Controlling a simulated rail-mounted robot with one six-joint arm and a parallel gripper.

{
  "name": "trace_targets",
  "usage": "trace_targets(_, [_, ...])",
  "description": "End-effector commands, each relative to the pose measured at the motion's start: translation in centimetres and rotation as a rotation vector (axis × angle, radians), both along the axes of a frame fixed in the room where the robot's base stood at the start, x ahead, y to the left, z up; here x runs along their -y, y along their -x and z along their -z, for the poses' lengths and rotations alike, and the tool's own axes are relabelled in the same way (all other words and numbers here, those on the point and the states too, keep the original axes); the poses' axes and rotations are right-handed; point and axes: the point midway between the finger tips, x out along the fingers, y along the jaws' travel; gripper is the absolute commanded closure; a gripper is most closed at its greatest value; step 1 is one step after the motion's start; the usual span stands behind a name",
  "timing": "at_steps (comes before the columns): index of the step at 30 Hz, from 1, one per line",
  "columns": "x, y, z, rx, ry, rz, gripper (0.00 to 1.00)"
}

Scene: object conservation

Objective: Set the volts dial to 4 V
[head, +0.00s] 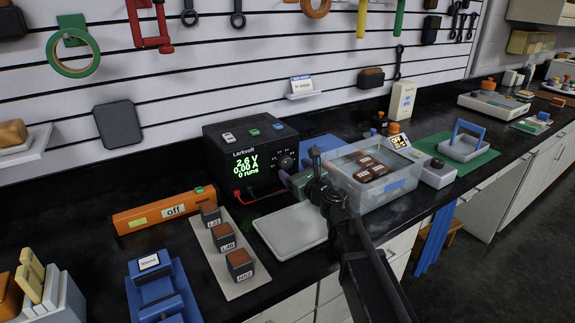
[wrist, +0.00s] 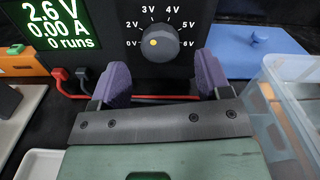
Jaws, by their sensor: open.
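The volts dial (wrist: 160,43) is a grey round knob on the black power supply (head: 250,155), with volt marks around it. Its yellow dot sits on the knob's left side. The green display (wrist: 48,25) reads 2.6 V, 0.00 A and 0 runs. In the head view the dial (head: 287,162) shows just above my gripper. My gripper (wrist: 163,72) is open, with purple finger pads apart and nothing between them. It is in front of the dial, a little below it in the wrist view, and does not appear to touch it.
A clear bin (head: 352,186) with brown blocks stands right of my gripper. A pale tray (head: 290,232) lies in front of the supply. Red and dark leads (wrist: 61,78) plug in at the supply's lower left. An orange device (head: 155,214) marked off lies to the left.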

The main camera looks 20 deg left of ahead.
Motion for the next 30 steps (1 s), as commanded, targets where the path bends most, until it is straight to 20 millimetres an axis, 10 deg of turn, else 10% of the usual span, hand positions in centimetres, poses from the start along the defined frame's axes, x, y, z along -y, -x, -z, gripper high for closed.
trace_targets(14, [-3.5,-2.8,0.0,-0.001,-0.001,0.0,0.29])
trace_targets(24, [-3.4,-2.8,0.0,-0.001,-0.001,0.0,0.79])
trace_targets(30, [-3.4,-2.8,0.0,-0.01,-0.008,0.0,0.79])
